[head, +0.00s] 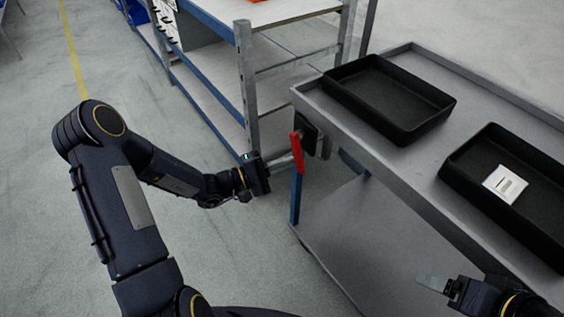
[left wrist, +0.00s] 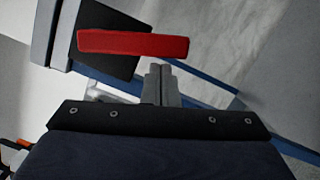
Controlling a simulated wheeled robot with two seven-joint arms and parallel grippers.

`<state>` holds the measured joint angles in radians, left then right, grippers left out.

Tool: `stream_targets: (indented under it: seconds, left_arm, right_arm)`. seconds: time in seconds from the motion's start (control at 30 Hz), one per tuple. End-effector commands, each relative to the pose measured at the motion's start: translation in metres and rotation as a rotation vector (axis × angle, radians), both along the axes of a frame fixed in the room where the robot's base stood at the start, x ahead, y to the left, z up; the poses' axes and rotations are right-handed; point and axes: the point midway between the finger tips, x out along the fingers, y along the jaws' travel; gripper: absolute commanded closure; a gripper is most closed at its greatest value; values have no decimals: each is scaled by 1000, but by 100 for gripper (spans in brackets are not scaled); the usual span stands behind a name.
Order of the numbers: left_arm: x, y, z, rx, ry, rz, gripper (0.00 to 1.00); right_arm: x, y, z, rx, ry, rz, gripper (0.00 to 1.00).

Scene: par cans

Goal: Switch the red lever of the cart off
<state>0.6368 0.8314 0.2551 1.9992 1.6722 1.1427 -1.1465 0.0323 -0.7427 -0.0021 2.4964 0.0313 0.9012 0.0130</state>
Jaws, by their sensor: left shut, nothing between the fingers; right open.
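The red lever (head: 297,153) is on the left end of the grey cart (head: 425,207), mounted on a black plate (head: 310,135). In the head view it stands close to upright. My left gripper (head: 291,161) is shut and empty, with its fingertips right at the lever. In the left wrist view the red lever (left wrist: 133,43) lies across the picture just beyond the shut fingertips (left wrist: 158,70); I cannot tell whether they touch. My right gripper (head: 434,284) is at the bottom right, beside the cart, open and away from the lever.
Two black trays, the far one (head: 436,103) and the near one (head: 460,150), sit on the cart top. A white item (head: 505,184) lies in the near tray. A blue and grey shelf rack (head: 247,85) stands behind the cart. The floor at left is clear.

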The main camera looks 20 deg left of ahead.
Motion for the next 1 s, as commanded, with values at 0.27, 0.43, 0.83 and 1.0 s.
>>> stream_targets:
  seconds: [0.27,0.43,0.83,1.0]
  left_arm:
    - [-1,-1,0,-16,12,0,100]
    - [-3,-3,0,-44,36,1,100]
    - [-7,-9,0,-103,80,-2,100]
    - [-12,-15,2,-172,132,-3,100]
  right_arm:
    - [0,0,0,0,0,0,22]
    - [0,0,1,0,0,0,22]
    - [0,0,2,0,0,0,22]
    - [0,0,5,0,0,0,22]
